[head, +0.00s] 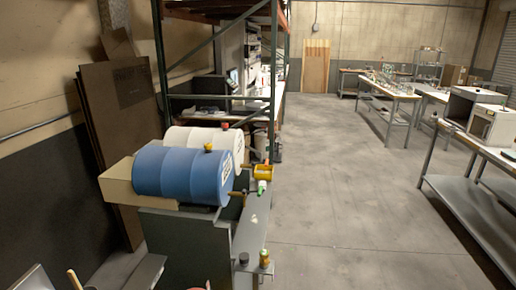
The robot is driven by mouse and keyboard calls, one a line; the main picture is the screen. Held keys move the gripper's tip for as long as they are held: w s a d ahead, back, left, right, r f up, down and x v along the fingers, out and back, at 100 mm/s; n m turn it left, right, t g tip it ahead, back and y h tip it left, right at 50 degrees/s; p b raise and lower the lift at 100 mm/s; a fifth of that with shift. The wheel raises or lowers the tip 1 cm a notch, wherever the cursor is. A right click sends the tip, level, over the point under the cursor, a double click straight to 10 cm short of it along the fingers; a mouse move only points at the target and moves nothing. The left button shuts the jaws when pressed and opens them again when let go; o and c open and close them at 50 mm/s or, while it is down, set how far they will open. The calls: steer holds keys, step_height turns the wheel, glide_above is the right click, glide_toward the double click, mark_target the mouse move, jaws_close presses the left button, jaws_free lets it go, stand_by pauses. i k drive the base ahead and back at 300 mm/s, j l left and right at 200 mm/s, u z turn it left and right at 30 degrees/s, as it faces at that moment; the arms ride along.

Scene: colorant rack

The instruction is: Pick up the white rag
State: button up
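I cannot make out a white rag with certainty. A small whitish patch (253,219) shows on the grey bench (251,238) in front of the blue drum, but it is too small to tell whether it is cloth. My gripper is not in view.
A blue drum (178,174) and a white drum (205,138) lie on their sides on the bench. A yellow container (264,172) and a white bottle with a green cap (262,187) are beside them. A small can (265,258) stands at the near end. The floor (340,215) to the right is clear.

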mark_target(263, 183)
steer(key=i+l+u, duration=0.15)
steer(key=i+l, duration=0.35)
steer(key=i+l+u, duration=0.1)
steer(key=i+l, duration=0.35)
steer(key=i+l+u, duration=0.15)
steer(key=i+l, duration=0.3)
steer(key=l, duration=0.25)
steer(key=i+l+u, duration=0.15)
steer(key=i+l, duration=0.15)
steer(key=i, duration=0.3)
steer(key=i+l+u, duration=0.1)
steer(key=i+l, duration=0.3)
steer(key=i, duration=0.2)
steer(key=i+l+u, duration=0.15)
steer(key=i+l, duration=0.3)
steer(key=i, duration=0.15)
steer(key=i+j, duration=0.15)
steer(key=i, duration=0.25)
steer(key=i+j+u, duration=0.1)
steer(key=i, duration=0.3)
